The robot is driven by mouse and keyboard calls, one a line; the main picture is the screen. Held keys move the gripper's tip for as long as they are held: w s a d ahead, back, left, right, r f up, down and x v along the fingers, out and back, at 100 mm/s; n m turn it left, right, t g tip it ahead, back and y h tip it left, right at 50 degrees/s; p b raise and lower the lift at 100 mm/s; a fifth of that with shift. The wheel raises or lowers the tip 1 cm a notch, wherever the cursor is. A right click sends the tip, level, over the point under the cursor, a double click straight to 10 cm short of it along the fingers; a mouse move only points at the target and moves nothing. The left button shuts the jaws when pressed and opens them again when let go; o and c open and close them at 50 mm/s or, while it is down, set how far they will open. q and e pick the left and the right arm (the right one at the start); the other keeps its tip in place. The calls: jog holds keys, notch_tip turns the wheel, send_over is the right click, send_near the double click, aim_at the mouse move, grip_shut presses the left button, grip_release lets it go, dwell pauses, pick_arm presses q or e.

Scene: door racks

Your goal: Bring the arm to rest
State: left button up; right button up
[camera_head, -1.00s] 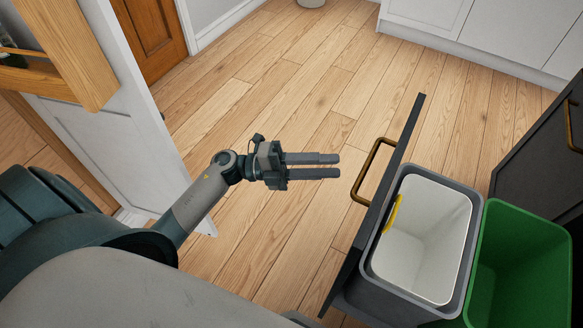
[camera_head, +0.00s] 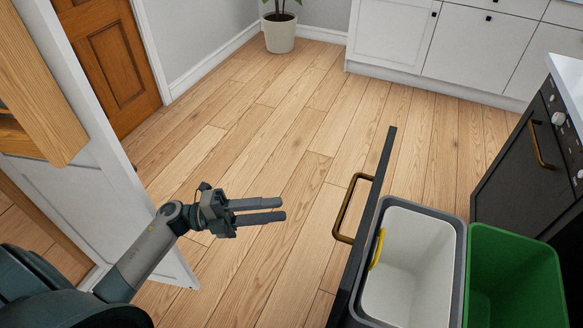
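My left arm comes in from the lower left, and my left gripper (camera_head: 281,210) hangs over the bare wooden floor. Its two fingers point right and are a small gap apart, with nothing between them. The gripper is left of the dark pull-out bin drawer (camera_head: 377,185) and does not touch its brass handle (camera_head: 351,208). My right gripper is not in view.
The open drawer holds a grey-rimmed white bin (camera_head: 408,262) and a green bin (camera_head: 513,275). A white door (camera_head: 95,190) stands at the left beside my arm. White cabinets (camera_head: 470,50) and a potted plant (camera_head: 279,33) are at the back. The middle floor is clear.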

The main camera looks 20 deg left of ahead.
pick_arm(q)
jog(key=w+a+f+n+t+y+p, duration=0.1)
jog(key=w+a+f+n+t+y, duration=0.15)
jog(key=f+n+t+y, duration=0.4)
jog(key=w+a+f+n+t+y+p, duration=0.1)
jog(key=w+f+n+t+y, duration=0.2)
jog(key=n, duration=0.6)
notch_tip(320, 180, down, 14)
jog(key=s+a+n+g+y+p, duration=0.1)
jog(key=s+a+n+g+y, duration=0.1)
jog(key=n+y, duration=0.45)
jog(key=s+d+f+n+g+p, duration=0.1)
jog(key=s+d+f+n+g, duration=0.2)
jog(key=s+f, duration=0.8)
jog(key=s+d+f+n+g+y+p, duration=0.1)
jog(key=s+d+f+n+g, duration=0.2)
jog(key=s+d+f+g, duration=0.3)
jog(key=s+f+g, duration=0.1)
jog(key=s+f, duration=0.4)
jog(key=f, duration=0.1)
jog(key=shift+d, duration=0.25)
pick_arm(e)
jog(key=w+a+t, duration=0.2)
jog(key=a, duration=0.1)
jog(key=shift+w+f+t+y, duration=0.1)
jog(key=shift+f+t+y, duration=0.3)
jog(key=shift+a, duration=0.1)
